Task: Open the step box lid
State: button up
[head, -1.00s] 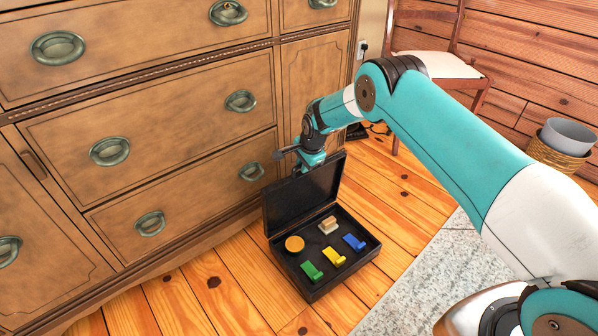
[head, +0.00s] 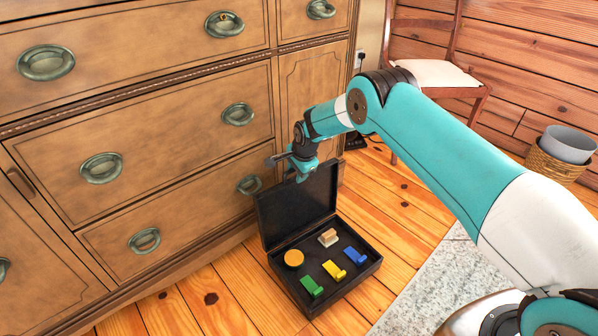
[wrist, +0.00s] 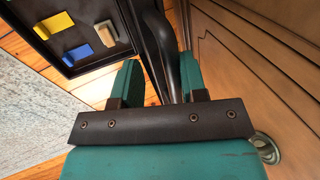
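The black step box (head: 325,297) sits on the wood floor in front of the dresser. Its lid (head: 298,208) stands up at the box's back edge, well clear of the tray. My gripper (head: 300,176) is at the lid's top edge, on the dresser side. In the wrist view, my gripper (wrist: 160,84) has its two teal fingers apart, with a dark edge, seemingly the lid (wrist: 146,38), running between them. A gap with floor shows beside it. Whether a finger touches the lid is unclear.
The box holds an orange disc (head: 293,258), a pale block (head: 328,237), and green (head: 312,286), yellow (head: 334,270) and blue (head: 355,256) pieces. The dresser (head: 180,145) stands close behind the lid. A rug (head: 440,285) lies right, with clear floor between.

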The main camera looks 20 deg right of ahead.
jog(key=p+v, duration=0.6)
jog(key=v, duration=1.1)
jog(key=shift+r, duration=0.2)
